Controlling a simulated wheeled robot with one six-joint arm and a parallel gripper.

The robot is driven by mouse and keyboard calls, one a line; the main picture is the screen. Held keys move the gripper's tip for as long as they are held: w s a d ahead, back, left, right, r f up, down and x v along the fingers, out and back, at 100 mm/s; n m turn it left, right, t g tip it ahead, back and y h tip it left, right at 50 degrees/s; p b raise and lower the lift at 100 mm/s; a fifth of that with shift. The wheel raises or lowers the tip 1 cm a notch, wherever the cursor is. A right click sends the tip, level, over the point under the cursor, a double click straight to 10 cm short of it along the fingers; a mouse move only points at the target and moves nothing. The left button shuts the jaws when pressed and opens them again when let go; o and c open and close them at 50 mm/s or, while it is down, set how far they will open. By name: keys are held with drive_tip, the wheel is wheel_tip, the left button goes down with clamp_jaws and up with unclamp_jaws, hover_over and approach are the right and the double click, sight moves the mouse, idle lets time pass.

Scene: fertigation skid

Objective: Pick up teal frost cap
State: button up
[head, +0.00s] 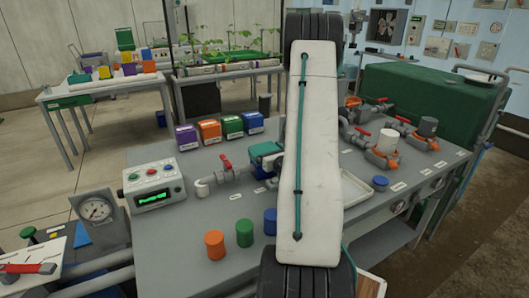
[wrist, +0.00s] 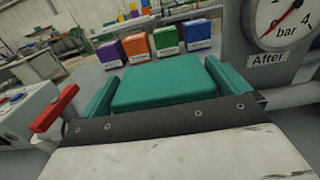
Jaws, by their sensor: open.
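My gripper (wrist: 164,70) fills the middle of the wrist view. Its two teal fingers stand well apart on either side of a broad teal block, which looks like part of the gripper. No separate object shows clearly between the fingers. In the head view my teal gripper (head: 265,152) is left of my white arm link, over the bench near the pipework. I cannot make out a teal frost cap in either view. My arm link hides the middle of the bench.
The grey bench (head: 185,265) holds orange (head: 214,245), green (head: 244,233) and blue (head: 270,221) cylinders. A red-handled valve (head: 226,164) and pressure gauge (wrist: 289,22) are close to my gripper. Labelled boxes (head: 209,131) stand behind. A white tray (head: 352,188) and blue disc (head: 380,182) lie right.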

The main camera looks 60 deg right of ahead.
drive_tip(key=shift+x, duration=0.75)
drive_tip(key=c, duration=0.6)
drive_tip(key=shift+c, duration=0.2)
drive_tip(key=shift+r, duration=0.1)
